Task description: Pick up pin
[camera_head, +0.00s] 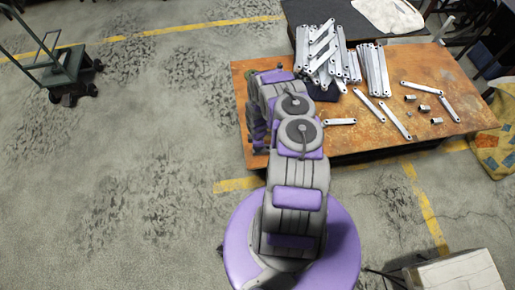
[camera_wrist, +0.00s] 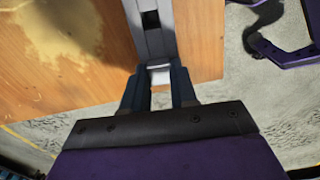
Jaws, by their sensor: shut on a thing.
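My gripper (camera_wrist: 158,86) is shut on a small shiny metal piece, which I take to be the pin (camera_wrist: 160,74). Only its near end shows between the dark fingertips. A grey metal bracket (camera_wrist: 150,38) with a dark hole lies directly beyond it in the wrist view. I cannot tell whether the piece and the bracket touch or are joined. In the head view my arm hides the gripper and the held piece at the left side of the wooden table (camera_head: 400,84).
Bracket stacks (camera_head: 374,72) stand at the table's back, with loose brackets and small metal parts (camera_head: 424,108) at right. A green cart (camera_head: 62,74) stands far left. The floor left of the table is clear.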

